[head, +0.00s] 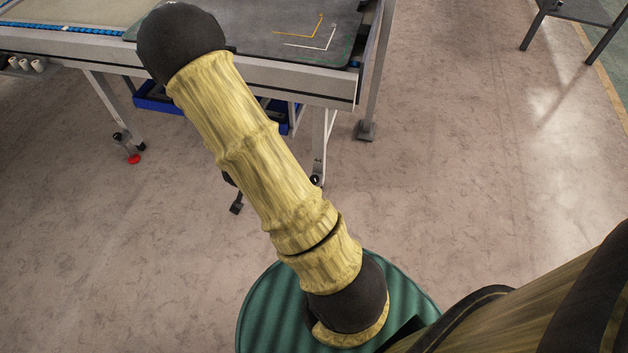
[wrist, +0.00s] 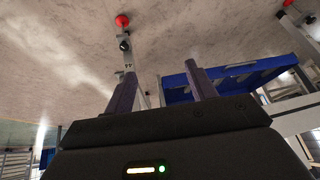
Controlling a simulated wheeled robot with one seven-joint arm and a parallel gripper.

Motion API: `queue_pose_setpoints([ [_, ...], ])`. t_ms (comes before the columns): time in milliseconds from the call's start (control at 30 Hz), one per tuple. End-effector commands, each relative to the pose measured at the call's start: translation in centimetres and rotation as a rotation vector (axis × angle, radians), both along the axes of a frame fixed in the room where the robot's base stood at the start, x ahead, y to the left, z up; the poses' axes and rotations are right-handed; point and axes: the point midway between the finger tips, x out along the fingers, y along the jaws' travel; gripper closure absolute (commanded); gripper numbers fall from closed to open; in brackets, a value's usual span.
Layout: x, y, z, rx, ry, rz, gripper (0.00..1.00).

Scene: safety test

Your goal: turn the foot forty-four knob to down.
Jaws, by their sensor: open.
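A table leg's foot with a red ball-like end (wrist: 122,21) and a small black knob (wrist: 124,44) shows in the wrist view, near the tip of my left finger. In the head view a red foot (head: 134,159) shows on the floor below the table's left leg. I see no number on any foot, so I cannot tell which is foot forty-four or how its knob is set. My gripper (wrist: 162,83) is open, its two dark fingers apart with no object held between them. The left finger overlaps the table leg in the picture; contact cannot be told.
The table (head: 300,83) stands at the back, with a blue tray (head: 158,104) under it, also in the wrist view (wrist: 178,90). Another red foot (wrist: 288,3) is at the wrist view's top right.

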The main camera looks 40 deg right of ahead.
Motion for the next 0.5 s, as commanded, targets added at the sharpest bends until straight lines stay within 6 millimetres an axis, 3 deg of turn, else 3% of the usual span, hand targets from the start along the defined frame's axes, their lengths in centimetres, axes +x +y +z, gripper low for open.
queue_pose_setpoints([
  [33,-0.1,0.8,1.7,0.026,0.012,0.042,0.44],
  [267,-2.6,3.8,7.9,0.093,0.105,0.278,0.44],
  [500,-7.2,5.5,14.1,0.081,0.197,0.546,0.44],
])
